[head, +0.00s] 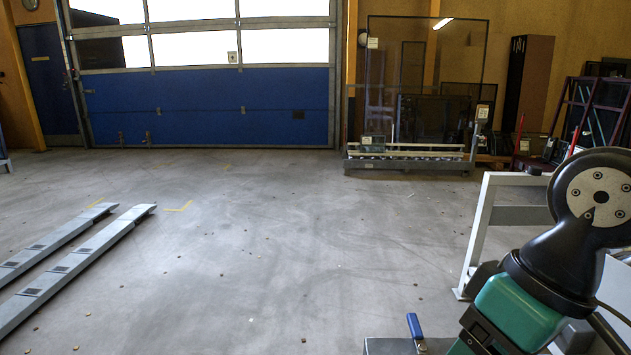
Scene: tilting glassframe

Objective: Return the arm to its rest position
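My arm (545,265) shows at the lower right, with a teal link and black joint housings folded close to the right edge. A round grey plate with several small holes faces the camera at its upper joint. My gripper is not in the head view; it lies outside the picture or is hidden behind the arm.
Two long grey rails (75,257) lie on the floor at the left. A wheeled glass rack (410,166) stands at the back right. A white metal frame (476,235) stands beside my arm. The middle floor is mostly clear.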

